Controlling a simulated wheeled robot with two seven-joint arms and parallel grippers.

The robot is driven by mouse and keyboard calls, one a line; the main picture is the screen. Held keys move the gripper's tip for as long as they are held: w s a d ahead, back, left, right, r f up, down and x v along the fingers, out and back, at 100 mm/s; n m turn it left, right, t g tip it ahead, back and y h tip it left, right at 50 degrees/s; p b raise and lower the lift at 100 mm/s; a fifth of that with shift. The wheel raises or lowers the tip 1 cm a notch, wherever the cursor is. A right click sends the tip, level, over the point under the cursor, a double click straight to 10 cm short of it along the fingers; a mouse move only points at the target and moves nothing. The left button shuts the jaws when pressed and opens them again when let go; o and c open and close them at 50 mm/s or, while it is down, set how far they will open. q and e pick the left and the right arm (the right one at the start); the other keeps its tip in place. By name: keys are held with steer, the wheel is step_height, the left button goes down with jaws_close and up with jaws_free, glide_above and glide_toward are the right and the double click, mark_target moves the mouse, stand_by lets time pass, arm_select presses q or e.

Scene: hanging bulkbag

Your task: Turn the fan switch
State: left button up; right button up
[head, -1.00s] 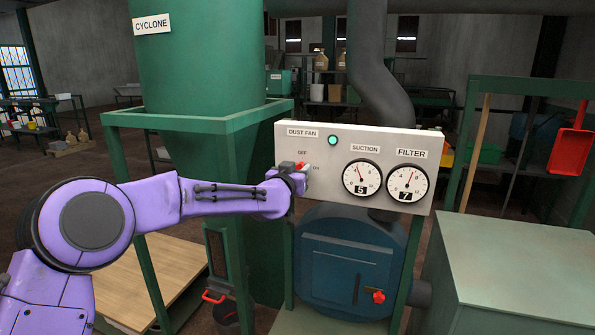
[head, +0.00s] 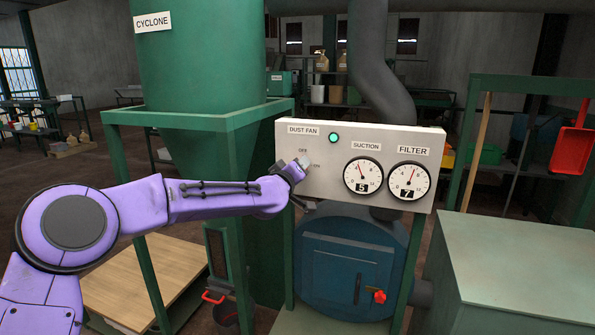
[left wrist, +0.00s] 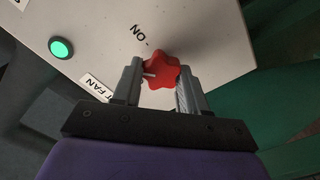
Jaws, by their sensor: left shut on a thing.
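The fan switch is a red star-shaped knob (left wrist: 161,67) on the pale control panel (head: 318,186). My left gripper (left wrist: 158,88) is shut on the knob, with one finger on each side of it in the left wrist view. A small white mark shows on the knob near the left finger. In the head view my left gripper (head: 304,163) is at the panel below the DUST FAN label (head: 303,129) and hides the knob. The ON label (left wrist: 138,36) is beside the knob in the left wrist view. My right gripper is not in view.
A green lamp (head: 333,138) glows on the panel. The suction gauge (head: 362,175) and filter gauge (head: 408,181) are to the right of the switch. A green cyclone (head: 200,70) stands behind my left arm. A green cabinet (head: 515,250) stands at the right.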

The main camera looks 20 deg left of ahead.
arm_select(q)
steer(key=shift+a+f+n+b, duration=0.1)
steer(key=shift+n+b, duration=0.65)
steer(key=shift+n, duration=1.55)
steer(key=shift+f+n+b, duration=0.1)
steer(key=shift+n+b, duration=0.6)
steer(key=shift+n, duration=1.6)
steer(key=o, duration=1.1)
steer(key=shift+c, duration=0.2)
steer(key=s+b, duration=0.3)
steer(key=s, duration=0.7)
steer(key=shift+s+a, duration=0.2)
steer(key=shift+s, duration=0.05)
